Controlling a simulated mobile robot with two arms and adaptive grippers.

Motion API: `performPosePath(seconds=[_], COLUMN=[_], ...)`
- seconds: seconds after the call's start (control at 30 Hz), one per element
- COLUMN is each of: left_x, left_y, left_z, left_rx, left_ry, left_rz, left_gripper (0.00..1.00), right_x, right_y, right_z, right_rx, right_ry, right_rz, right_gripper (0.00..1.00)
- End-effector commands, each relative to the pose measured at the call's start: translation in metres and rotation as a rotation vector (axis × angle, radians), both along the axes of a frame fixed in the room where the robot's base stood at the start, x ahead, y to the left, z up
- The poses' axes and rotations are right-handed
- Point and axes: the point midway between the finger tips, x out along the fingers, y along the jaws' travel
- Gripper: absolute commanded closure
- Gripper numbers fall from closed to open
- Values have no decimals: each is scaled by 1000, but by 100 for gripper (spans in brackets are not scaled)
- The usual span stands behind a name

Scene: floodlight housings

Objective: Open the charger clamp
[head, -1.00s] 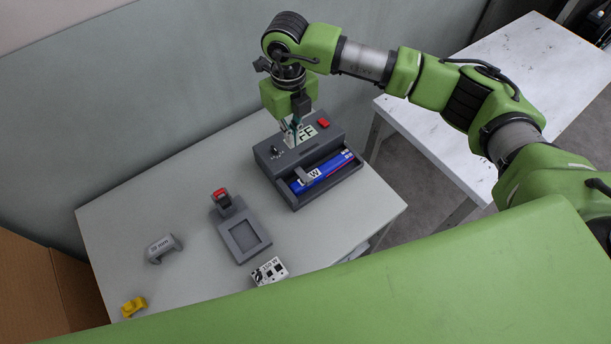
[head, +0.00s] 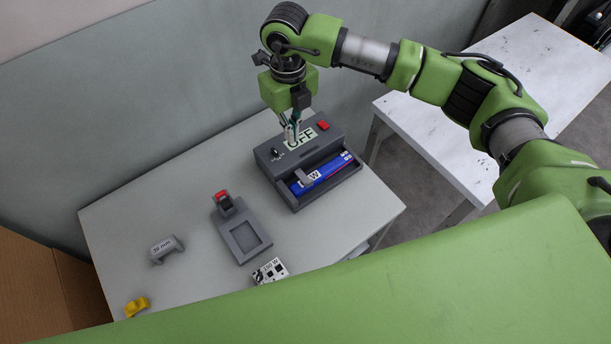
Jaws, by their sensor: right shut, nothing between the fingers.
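The charger (head: 290,192) is a dark grey box at the right of the light grey table. Its sloped top has a black switch, a display (head: 301,139) reading "OFF" and a red button (head: 323,125). A blue battery pack (head: 325,173) lies in its front tray, with a small grey clamp piece (head: 303,178) across its left part. My right gripper (head: 292,143) points down, shut and empty, just over the charger's top by the display. I cannot tell whether it touches. My left gripper is not in view.
A grey fixture (head: 231,243) with a red-tipped clamp (head: 222,196) stands left of the charger. A labelled grey bracket (head: 166,248), a yellow part (head: 137,306) and a white printed block (head: 270,271) lie nearby. A wall rises behind the table.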

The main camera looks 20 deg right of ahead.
Motion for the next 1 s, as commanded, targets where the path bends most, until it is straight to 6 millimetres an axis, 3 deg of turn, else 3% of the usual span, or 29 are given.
performPosePath(seconds=[0.5, 1.0], left_x=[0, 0], left_y=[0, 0], left_z=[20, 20], left_rx=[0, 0], left_ry=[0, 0], left_rz=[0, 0], left_gripper=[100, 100], right_x=[0, 0], right_y=[0, 0], right_z=[42, 43], right_rx=[0, -1], right_ry=[0, 0], right_rz=[-1, 0], right_gripper=[100, 100])
